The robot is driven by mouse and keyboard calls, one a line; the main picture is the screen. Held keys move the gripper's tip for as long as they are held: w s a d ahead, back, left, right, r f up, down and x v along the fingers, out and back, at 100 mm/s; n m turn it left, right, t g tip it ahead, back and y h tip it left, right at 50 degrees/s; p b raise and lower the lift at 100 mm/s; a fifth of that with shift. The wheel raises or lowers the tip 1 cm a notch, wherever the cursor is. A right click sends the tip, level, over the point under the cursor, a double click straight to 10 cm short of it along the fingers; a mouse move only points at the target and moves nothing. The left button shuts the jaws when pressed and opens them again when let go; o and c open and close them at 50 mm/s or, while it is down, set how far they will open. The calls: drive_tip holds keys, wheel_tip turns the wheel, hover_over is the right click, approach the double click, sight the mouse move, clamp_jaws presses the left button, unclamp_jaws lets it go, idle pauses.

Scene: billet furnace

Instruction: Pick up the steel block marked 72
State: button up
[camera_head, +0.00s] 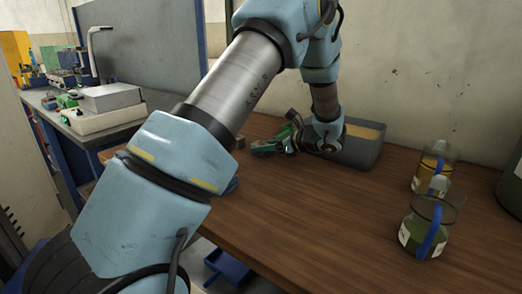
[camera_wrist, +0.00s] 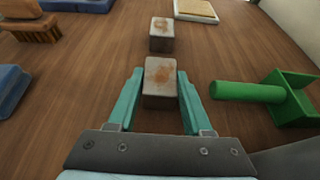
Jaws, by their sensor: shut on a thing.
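Two small grey steel blocks with rusty brown top faces show in the wrist view. The near block (camera_wrist: 160,91) sits between the two teal fingers of my gripper (camera_wrist: 160,72), which is shut on it. The far block (camera_wrist: 162,36) stands just beyond the fingertips, apart from the near one, with a faint mark on top. I cannot read the number on either block. In the head view my gripper is low over the wooden table, and my arm hides much of the spot.
A green scoop-like thing (camera_wrist: 247,92) with a round handle lies close right of the right finger. A brush (camera_wrist: 32,30) and a blue thing (camera_wrist: 10,85) lie left. A grey bin (camera_head: 360,148) stands behind my wrist; glass jugs (camera_head: 425,225) stand right. The table's front middle is clear.

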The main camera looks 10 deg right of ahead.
clamp_jaws()
drive_tip(key=shift+r, duration=0.1)
idle(0.7)
